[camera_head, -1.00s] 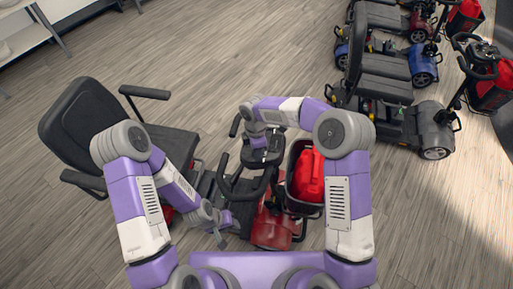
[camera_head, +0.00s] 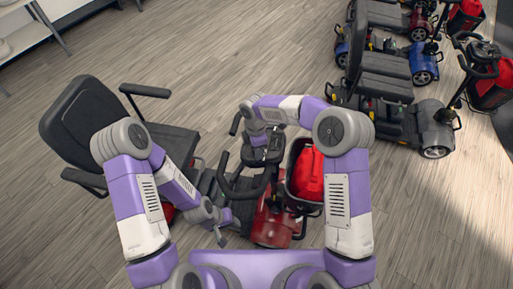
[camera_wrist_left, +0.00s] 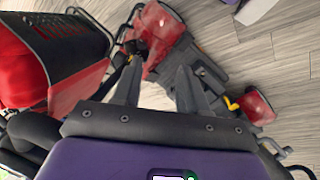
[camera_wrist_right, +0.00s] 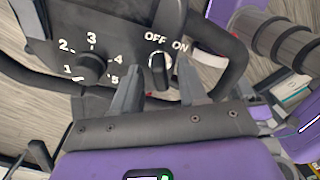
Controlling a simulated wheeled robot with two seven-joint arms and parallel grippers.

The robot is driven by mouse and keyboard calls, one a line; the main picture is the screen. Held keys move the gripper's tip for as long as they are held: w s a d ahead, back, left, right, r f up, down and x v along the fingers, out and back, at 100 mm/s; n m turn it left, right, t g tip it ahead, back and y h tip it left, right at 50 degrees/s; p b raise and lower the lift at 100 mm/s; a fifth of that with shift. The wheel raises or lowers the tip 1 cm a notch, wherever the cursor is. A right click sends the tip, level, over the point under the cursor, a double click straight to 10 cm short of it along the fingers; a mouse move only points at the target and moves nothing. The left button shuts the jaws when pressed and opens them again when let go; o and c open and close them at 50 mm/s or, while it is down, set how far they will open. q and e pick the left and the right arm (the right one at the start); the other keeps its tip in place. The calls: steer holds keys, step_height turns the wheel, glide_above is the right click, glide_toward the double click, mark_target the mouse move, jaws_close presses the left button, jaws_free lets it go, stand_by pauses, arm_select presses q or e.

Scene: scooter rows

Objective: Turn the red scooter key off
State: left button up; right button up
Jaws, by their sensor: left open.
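The red scooter (camera_head: 272,222) stands in front of me with its dark handlebar between my arms. In the right wrist view, its control panel (camera_wrist_right: 125,18) carries a numbered dial (camera_wrist_right: 90,68) and a key (camera_wrist_right: 158,72) by the OFF and ON labels. The key stands roughly upright in the picture; I cannot tell its exact setting. My right gripper (camera_wrist_right: 157,80) is open, its fingertips on either side of the key with visible gaps. My left gripper (camera_head: 219,232) is open and empty, low beside the scooter; its fingers (camera_wrist_left: 156,75) also show in the left wrist view.
The scooter's black seat (camera_head: 85,115) is at the left. Its front basket (camera_head: 297,205) holds a red bag (camera_head: 308,172), close to my right arm. Other scooters (camera_head: 385,90) stand at the upper right. A shelf (camera_head: 60,12) is at the top left. Wooden floor is clear between.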

steer(key=r, duration=0.7)
steer(key=shift+w+a+r, duration=0.1)
steer(key=shift+w+r, duration=0.2)
